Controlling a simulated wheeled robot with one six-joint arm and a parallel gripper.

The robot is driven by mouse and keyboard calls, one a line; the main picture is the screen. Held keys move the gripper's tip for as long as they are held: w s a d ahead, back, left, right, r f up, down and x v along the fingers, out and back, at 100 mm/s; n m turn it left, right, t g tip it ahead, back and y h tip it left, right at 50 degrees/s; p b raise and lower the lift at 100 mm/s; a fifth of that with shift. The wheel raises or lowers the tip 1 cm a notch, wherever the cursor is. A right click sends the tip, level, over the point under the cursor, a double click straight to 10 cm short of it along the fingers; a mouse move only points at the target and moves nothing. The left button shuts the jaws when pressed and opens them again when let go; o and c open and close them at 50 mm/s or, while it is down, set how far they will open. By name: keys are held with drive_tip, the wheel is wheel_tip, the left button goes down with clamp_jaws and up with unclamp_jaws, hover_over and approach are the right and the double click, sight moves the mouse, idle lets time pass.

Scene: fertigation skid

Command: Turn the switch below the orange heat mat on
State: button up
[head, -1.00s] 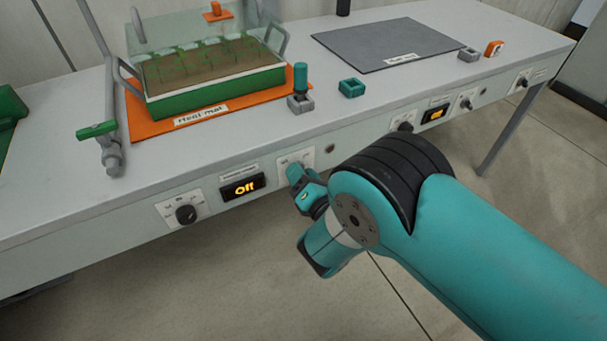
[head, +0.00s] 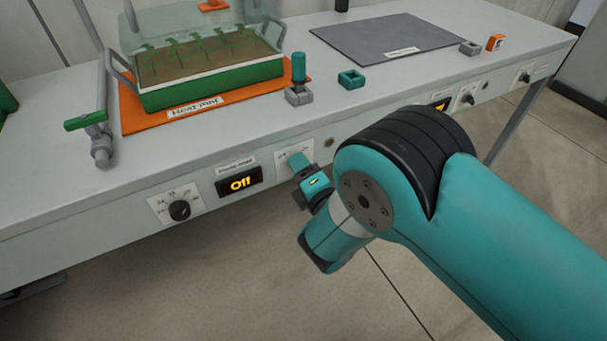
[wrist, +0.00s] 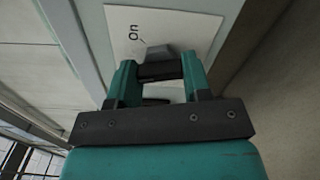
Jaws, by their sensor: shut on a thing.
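The orange heat mat (head: 131,116), labelled "Heat mat", lies on the bench top under a green seed tray (head: 212,90). Below it, on the bench front, a white switch plate (head: 307,147) is partly hidden by my gripper (head: 298,163). In the wrist view the switch's dark grey knob (wrist: 160,54) sits between the two teal fingers of my gripper (wrist: 159,75), which are shut on it. The plate (wrist: 195,27) there shows "On" with a tick line beside the knob.
A dial knob (head: 179,210) is left of the display. A teal-handled valve (head: 299,72) and a teal square block (head: 351,79) stand on the bench above the switch. A grey mat (head: 385,38) lies further right. The floor in front is clear.

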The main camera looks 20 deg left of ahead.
drive_tip(key=m+b, duration=0.8)
drive_tip(key=m, duration=0.4)
drive_tip(key=shift+s+a, duration=0.1)
drive_tip(key=shift+a, duration=0.05)
drive_tip(key=shift+r, duration=0.1)
idle(0.5)
drive_tip(key=o, duration=0.9)
drive_tip(key=shift+b, duration=0.3)
